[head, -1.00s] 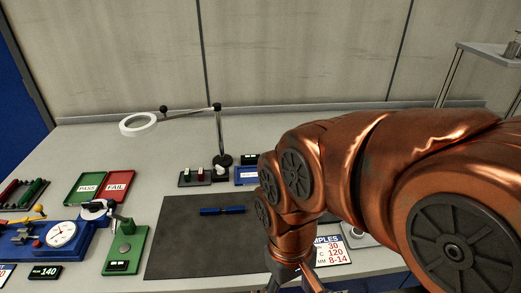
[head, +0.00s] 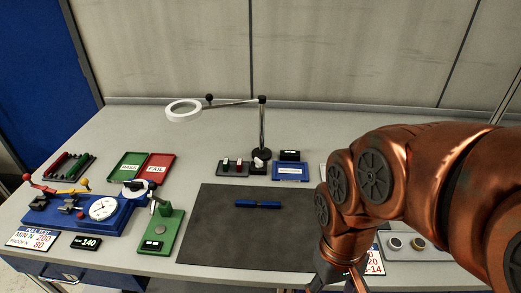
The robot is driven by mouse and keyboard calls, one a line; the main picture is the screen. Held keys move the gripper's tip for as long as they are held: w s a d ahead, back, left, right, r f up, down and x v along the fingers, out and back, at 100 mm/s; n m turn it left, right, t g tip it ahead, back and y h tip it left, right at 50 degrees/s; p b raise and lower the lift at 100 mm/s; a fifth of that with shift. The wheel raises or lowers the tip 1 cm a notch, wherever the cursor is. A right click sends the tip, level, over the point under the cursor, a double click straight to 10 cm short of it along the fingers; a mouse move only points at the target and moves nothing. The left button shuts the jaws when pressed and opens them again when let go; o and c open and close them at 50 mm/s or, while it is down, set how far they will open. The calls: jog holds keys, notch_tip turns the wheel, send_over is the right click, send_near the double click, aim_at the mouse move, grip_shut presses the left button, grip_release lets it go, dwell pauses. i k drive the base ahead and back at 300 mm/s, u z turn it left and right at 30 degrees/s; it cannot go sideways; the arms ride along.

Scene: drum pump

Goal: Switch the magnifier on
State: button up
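The magnifier is a white ring (head: 184,113) on a jointed arm, held by an upright post (head: 262,127) with a round dark base (head: 261,155) at the back of the bench. A small pale knob or switch (head: 259,163) shows at the front of this base; its setting is too small to tell. No lit glow is clear in the ring. My gripper (head: 340,283) points down at the bottom edge, right of the dark mat and well apart from the magnifier. Its fingertips are cut off by the frame edge, and nothing is visibly held.
A dark mat (head: 240,235) carries a blue bar (head: 257,204). A dark block with small levers (head: 232,168) and a blue tray (head: 290,172) flank the magnifier base. Green (head: 128,165) and red (head: 157,168) trays, a blue gauge fixture (head: 82,210) and a green stand (head: 162,228) fill the left.

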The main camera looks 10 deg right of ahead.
aim_at(259, 164)
jog(key=u, duration=0.5)
jog(key=k, duration=0.65)
jog(key=u, duration=0.9)
jog(key=i, duration=1.25)
jog(key=z, duration=0.6)
